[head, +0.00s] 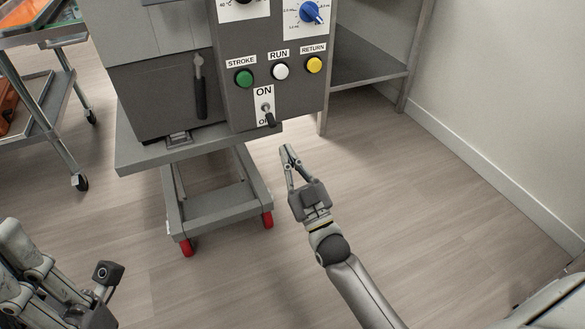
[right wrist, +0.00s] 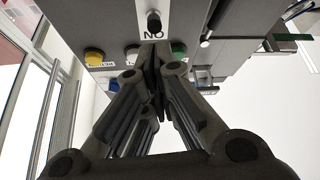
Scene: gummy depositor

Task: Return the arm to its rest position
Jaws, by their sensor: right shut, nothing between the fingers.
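My right gripper (head: 288,152) is shut and empty in the head view, its fingertips together just below and to the right of the toggle switch (head: 268,112) on the grey machine's panel. The switch lever points down, towards the lower end of its ON/OFF plate. In the right wrist view, the closed fingers (right wrist: 151,62) point at the panel, with the dark switch knob (right wrist: 154,22) beyond them. I cannot tell the exact gap. Parts of my left arm show at the lower left of the head view; its fingertips cannot be made out.
Green (head: 244,79), white (head: 281,72) and yellow (head: 314,65) buttons sit above the switch. The machine's wheeled frame (head: 215,204) stands left of my right gripper. A metal shelf (head: 368,66) is behind right, a trolley (head: 45,110) far left. Floor at right is clear.

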